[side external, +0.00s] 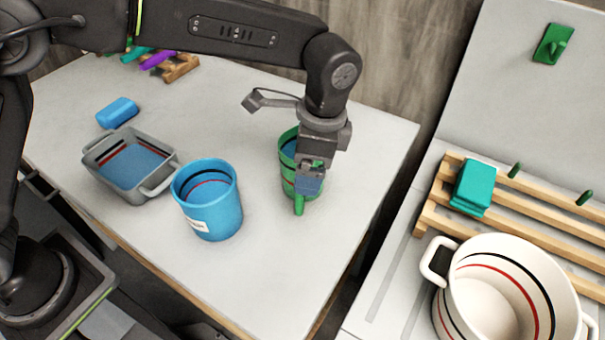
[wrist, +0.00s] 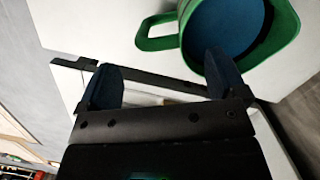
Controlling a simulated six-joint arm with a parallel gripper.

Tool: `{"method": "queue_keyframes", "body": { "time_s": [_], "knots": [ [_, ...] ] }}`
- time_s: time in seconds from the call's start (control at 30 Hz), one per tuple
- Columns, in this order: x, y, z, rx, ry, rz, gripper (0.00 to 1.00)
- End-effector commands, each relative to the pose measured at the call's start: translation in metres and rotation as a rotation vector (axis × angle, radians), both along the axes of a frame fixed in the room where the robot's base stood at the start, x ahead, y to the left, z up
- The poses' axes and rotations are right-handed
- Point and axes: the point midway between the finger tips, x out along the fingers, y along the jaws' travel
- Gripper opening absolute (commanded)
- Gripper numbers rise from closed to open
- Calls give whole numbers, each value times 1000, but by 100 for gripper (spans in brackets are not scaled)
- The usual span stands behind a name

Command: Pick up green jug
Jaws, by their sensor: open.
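The green jug (side external: 287,172) stands upright on the white table, right of the blue bucket, partly hidden behind my gripper (side external: 310,180). Its handle (side external: 299,206) points toward the side camera. In the wrist view the jug (wrist: 286,28) is at the upper right, with a blue interior, and its handle (wrist: 155,40) extends left. My gripper (wrist: 164,78) is open and empty, with blue finger pads. In that view the right finger overlaps the jug's near rim, and the handle appears above the gap between the fingers. I cannot tell whether a finger touches the jug.
A blue bucket (side external: 212,222) and a grey square pan (side external: 104,158) stand to the left. A blue block (side external: 117,112) lies behind the pan. A wooden rack (side external: 182,68) is at the back. A white pot (side external: 470,285) and slatted rack (side external: 510,195) are on the right counter, across a gap.

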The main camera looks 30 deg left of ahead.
Motion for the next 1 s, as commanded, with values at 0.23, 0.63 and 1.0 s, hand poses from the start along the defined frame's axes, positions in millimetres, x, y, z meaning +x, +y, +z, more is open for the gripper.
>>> {"method": "queue_keyframes", "body": {
  "time_s": [0.23,0.63,1.0],
  "knots": [
    [-2,5,-19,1,2,1,91],
    [-5,12,-59,-1,-3,2,91],
    [-5,12,-58,-1,-3,2,71]
  ]
}}
